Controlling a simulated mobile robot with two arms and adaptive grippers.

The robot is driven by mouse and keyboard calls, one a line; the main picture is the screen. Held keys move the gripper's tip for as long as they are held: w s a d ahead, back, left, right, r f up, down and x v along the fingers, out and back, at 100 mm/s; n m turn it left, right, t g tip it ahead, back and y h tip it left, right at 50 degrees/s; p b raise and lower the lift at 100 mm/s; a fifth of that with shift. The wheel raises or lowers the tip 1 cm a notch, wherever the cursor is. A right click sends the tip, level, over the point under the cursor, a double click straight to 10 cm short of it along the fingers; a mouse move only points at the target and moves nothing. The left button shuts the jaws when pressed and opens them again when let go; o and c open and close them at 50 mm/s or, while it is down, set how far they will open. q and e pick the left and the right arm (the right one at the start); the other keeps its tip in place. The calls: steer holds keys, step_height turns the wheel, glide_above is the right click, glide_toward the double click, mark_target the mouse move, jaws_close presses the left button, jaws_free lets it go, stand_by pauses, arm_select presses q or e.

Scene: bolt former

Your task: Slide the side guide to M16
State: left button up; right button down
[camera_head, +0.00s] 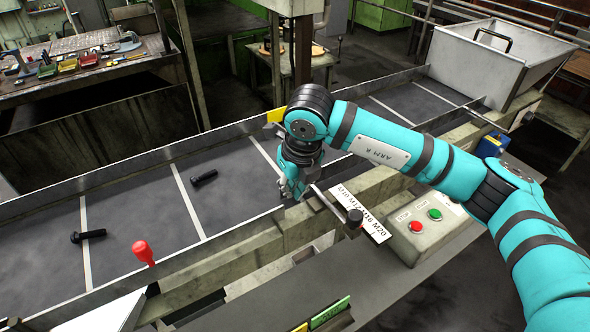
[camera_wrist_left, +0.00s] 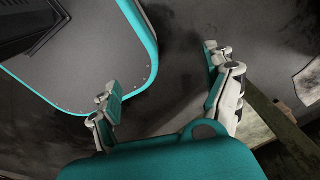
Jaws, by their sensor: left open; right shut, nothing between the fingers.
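The side guide's rod with a black knob (camera_head: 353,217) sticks out over the front edge of the conveyor. The knob lies against a white scale plate (camera_head: 374,229) with size marks including M16 and M20; which mark the guide points at is too small to tell. My right gripper (camera_head: 292,188) is shut and empty, low at the conveyor's front wall, just left of the rod's inner end. Whether it touches the guide cannot be told. My left gripper (camera_wrist_left: 161,68) is open and empty above the dark floor in the left wrist view, and not seen in the head view.
Black bolts (camera_head: 204,178) lie on the conveyor belt (camera_head: 140,205). A red-knobbed lever (camera_head: 143,252) stands at the front left. A button box (camera_head: 425,230) with red and green buttons sits right of the scale. A metal hopper (camera_head: 490,60) stands at the far right end.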

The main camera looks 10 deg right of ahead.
steer(key=shift+p+x, duration=0.3)
steer(key=shift+x, duration=0.85)
steer(key=shift+a+f, duration=0.2)
steer(key=shift+f, duration=0.35)
arm_select(q)
steer(key=shift+w+d+r, duration=0.45)
steer(key=shift+w+r, duration=0.2)
arm_select(e)
steer(key=shift+w, duration=0.1)
steer(key=shift+w+f+b, duration=0.1)
steer(key=shift+b, duration=0.2)
steer(key=shift+w+a+f+b, duration=0.15)
steer(key=shift+w+b, duration=0.3)
steer(key=shift+b, duration=0.5)
steer(key=shift+w+a+r, duration=0.1)
steer(key=shift+w+r, duration=0.05)
steer(key=shift+r, duration=0.05)
arm_select(q)
steer(key=f, duration=0.2)
steer(key=shift+s+f, duration=0.25)
steer(key=shift+f, duration=0.05)
arm_select(e)
steer(key=shift+r, duration=0.2)
